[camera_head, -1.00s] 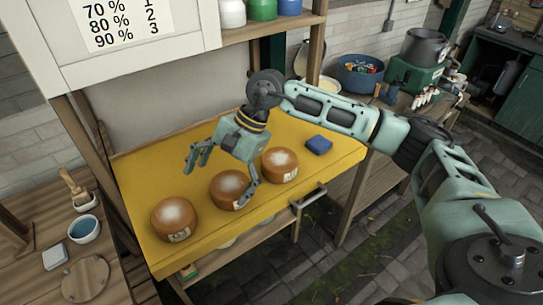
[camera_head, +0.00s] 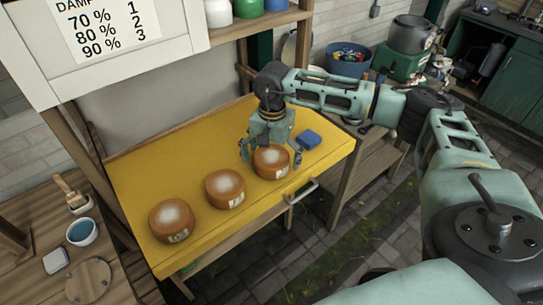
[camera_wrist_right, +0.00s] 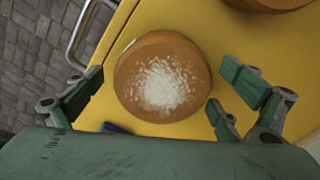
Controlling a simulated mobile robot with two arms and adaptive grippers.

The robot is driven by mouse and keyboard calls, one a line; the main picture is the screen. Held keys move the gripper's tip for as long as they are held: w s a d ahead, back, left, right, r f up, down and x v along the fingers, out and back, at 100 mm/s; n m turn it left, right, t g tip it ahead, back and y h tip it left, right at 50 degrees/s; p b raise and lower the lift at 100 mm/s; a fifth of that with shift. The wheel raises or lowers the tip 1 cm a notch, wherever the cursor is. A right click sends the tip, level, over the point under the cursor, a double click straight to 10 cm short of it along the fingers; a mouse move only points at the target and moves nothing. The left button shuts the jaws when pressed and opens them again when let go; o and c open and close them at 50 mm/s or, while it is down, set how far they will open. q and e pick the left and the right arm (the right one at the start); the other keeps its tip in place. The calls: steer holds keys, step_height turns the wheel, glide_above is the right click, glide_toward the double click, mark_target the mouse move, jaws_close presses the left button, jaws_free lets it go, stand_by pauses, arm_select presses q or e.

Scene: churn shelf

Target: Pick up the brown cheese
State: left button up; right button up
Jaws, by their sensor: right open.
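Three round brown cheeses with white powdery tops stand in a row on a yellow shelf board (camera_head: 195,163). The right-hand cheese (camera_head: 271,163) is below and between the fingers of my right gripper (camera_head: 270,155). The middle cheese (camera_head: 225,189) and the left cheese (camera_head: 171,221) stand apart from it. In the right wrist view, the cheese (camera_wrist_right: 162,77) lies ahead of my open right gripper (camera_wrist_right: 155,95), with one finger toward each side and no clear contact. Part of another cheese (camera_wrist_right: 268,3) shows at the top edge. My left gripper is not in view.
A blue block (camera_head: 309,139) lies on the board just right of the right-hand cheese. A metal handle (camera_head: 301,191) sticks out at the board's front edge. A side table at left holds a blue-filled bowl (camera_head: 82,232) and a brush (camera_head: 72,194). A white panel hangs above.

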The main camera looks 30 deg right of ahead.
mark_target(272, 155)
steer(key=shift+f, duration=0.15)
steer(key=shift+c, duration=1)
steer(key=c, duration=1.4)
steer(key=shift+w+r+b, duration=0.15)
steer(key=shift+r+b, duration=0.45)
step_height(272, 155, up, 3)
steer(key=shift+f+b, duration=0.15)
steer(key=shift+b, duration=0.8)
steer(key=shift+s+d+r+b, duration=0.15)
steer(key=shift+d+r+b, duration=0.55)
steer(key=shift+d+r, duration=0.9)
steer(key=shift+s+d+r+b, duration=0.15)
steer(key=shift+d+r+b, duration=0.6)
steer(key=shift+d, duration=1.55)
steer(key=shift+s+d+r+b, duration=0.15)
steer(key=shift+d+r+b, duration=0.45)
steer(key=shift+d+r, duration=1.05)
